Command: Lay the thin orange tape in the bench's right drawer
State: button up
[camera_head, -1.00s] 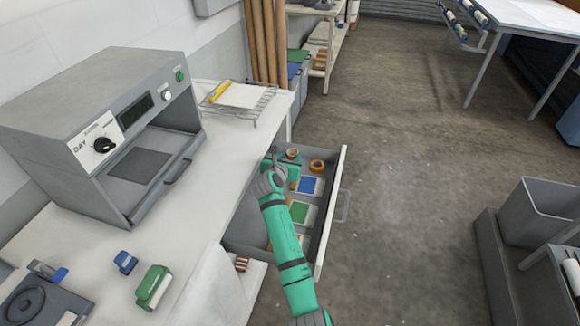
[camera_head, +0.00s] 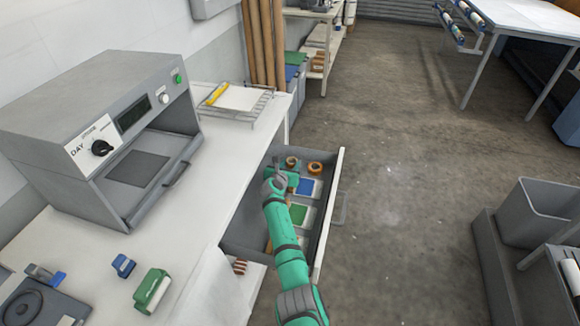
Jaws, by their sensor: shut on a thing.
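The bench's right drawer (camera_head: 325,222) is pulled open below the worktop. My green arm reaches over it, with my gripper (camera_head: 279,163) at its far end. The gripper looks shut on a small thin orange tape roll (camera_head: 292,161), which shows just right of the fingertips, low at the drawer's far end. The hand hides part of the grip, and I cannot tell whether the roll touches the drawer floor. A thicker orange tape roll (camera_head: 315,168) lies in the drawer to its right, apart from it.
The drawer also holds blue (camera_head: 306,187) and green (camera_head: 298,213) cards, partly behind my arm. On the worktop stand a grey press (camera_head: 110,130), a wire rack (camera_head: 240,103) with a white sheet, and a green-and-white item (camera_head: 152,291). Open floor lies right of the drawer.

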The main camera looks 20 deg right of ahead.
jog(key=shift+f, duration=0.3)
jog(key=shift+f, duration=0.1)
jog(key=o, duration=1)
jog(key=shift+r, duration=0.3)
jog(key=v, duration=1.2)
jog(key=shift+f, duration=0.1)
